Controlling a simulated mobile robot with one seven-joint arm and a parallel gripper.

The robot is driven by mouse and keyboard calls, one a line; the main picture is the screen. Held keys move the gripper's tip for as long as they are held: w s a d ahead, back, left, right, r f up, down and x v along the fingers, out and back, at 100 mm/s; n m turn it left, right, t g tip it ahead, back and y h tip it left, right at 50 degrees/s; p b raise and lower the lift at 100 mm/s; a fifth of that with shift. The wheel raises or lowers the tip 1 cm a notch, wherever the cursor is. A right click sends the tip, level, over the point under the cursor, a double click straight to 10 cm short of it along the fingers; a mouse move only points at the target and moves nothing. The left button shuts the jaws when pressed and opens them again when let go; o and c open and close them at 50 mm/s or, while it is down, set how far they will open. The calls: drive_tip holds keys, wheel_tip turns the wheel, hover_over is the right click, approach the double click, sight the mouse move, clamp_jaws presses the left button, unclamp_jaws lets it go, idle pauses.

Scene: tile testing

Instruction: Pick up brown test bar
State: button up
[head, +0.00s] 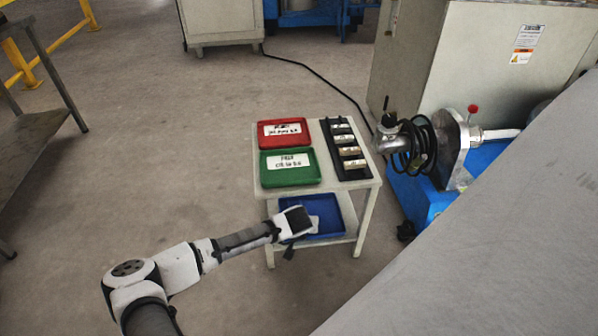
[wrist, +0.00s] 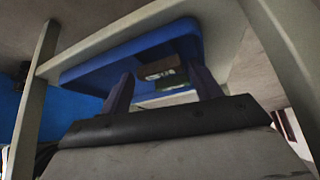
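A blue tray (head: 331,208) rests on the lower shelf of a small cart. In the wrist view the blue tray (wrist: 95,70) holds a small brownish block (wrist: 160,70), which may be the brown test bar. It is dark, small and partly shadowed. My gripper (head: 305,224) reaches to the tray from the left in the head view. In the wrist view my gripper (wrist: 160,78) is open, its two fingers apart with the block showing between them. I see no contact with the block. A tan-topped bar (head: 354,164) lies in the black rack (head: 362,174) on the cart top.
A red tray (head: 282,146) and a green tray (head: 290,178) with labels sit on the cart top (head: 330,185). Cart legs and the upper shelf edge are close around my gripper. A machine (head: 450,150) stands to the right.

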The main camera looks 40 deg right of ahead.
drive_tip(key=c, duration=0.7)
drive_tip(key=shift+r, duration=0.2)
